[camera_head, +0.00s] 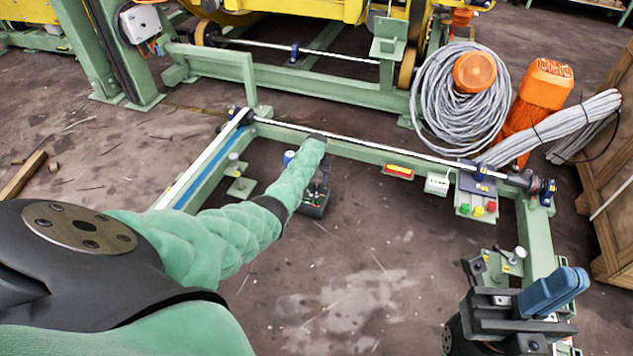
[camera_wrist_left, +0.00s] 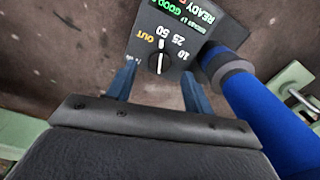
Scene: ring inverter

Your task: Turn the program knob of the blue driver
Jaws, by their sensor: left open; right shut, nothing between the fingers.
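The blue driver shows in the left wrist view with a blue cylindrical body (camera_wrist_left: 268,118), a dark collar and a dark panel (camera_wrist_left: 185,30). The panel carries a lit green and red display and, below it, the program knob (camera_wrist_left: 158,62), a small dark dial with a pale pointer, ringed by numbers. My left gripper (camera_wrist_left: 160,80) is open, its two blue fingers to either side of the knob; I cannot tell whether they touch it. In the head view my left arm hides most of the driver. My right gripper (camera_head: 555,290) is shut and empty at the lower right.
A green frame with a long shaft (camera_head: 370,146) surrounds the spot. A grey cable coil (camera_head: 440,95), orange motors (camera_head: 543,90) and a wooden crate (camera_head: 608,190) stand at the right. The floor (camera_head: 380,270) in front is clear.

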